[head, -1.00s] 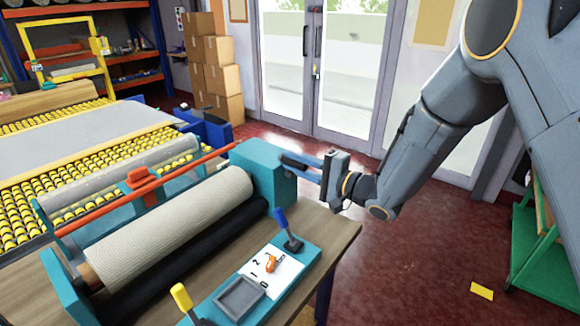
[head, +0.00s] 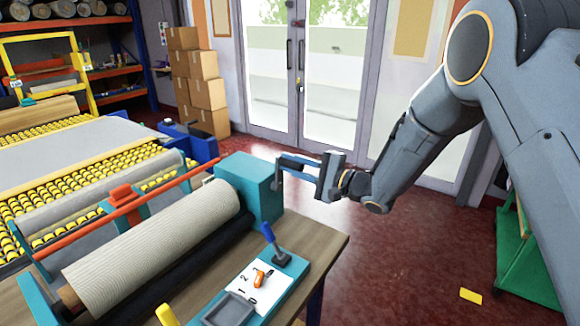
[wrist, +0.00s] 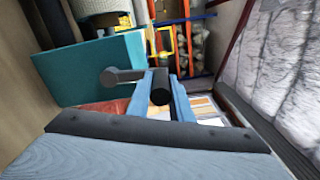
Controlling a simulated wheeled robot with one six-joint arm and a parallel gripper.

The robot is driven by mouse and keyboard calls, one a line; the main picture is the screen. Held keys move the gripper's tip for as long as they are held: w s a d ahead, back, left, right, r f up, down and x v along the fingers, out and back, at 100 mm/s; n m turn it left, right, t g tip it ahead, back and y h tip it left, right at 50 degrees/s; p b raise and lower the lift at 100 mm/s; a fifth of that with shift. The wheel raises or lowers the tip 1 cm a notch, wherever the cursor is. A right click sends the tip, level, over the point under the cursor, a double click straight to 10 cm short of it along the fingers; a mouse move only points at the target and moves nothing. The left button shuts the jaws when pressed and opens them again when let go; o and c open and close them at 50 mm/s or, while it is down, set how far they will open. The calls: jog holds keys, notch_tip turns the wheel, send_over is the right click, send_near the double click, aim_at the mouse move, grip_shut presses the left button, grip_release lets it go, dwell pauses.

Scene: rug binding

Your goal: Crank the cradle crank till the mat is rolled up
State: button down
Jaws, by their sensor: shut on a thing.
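The cream ribbed mat (head: 160,245) is wound in a thick roll on a core lying across the teal cradle. The cradle's teal end housing (head: 245,185) stands at the roll's far right end. The dark crank (wrist: 122,76) sticks out from the housing's side. Its round handle (wrist: 160,90) sits between the blue fingers of my gripper (wrist: 163,84). My gripper is shut on the handle. In the head view my gripper (head: 290,166) reaches in from the right beside the housing, and the fingers hide most of the handle.
A control panel with a blue lever (head: 272,243) and an orange pointer (head: 262,278) sits on the wooden table (head: 318,245) in front of the housing. An orange bar (head: 110,218) runs behind the roll. A yellow-roller conveyor (head: 50,185) lies at left. Red floor is open at right.

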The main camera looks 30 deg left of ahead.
jog(key=shift+w, duration=0.15)
jog(key=c, duration=1.6)
grip_release()
jog(key=shift+s+d+b, duration=0.2)
jog(key=shift+d+b, duration=0.35)
jog(key=shift+d, duration=1.45)
jog(key=shift+s+d+b, duration=0.15)
jog(key=shift+d+b, duration=0.35)
jog(key=shift+d, duration=1.45)
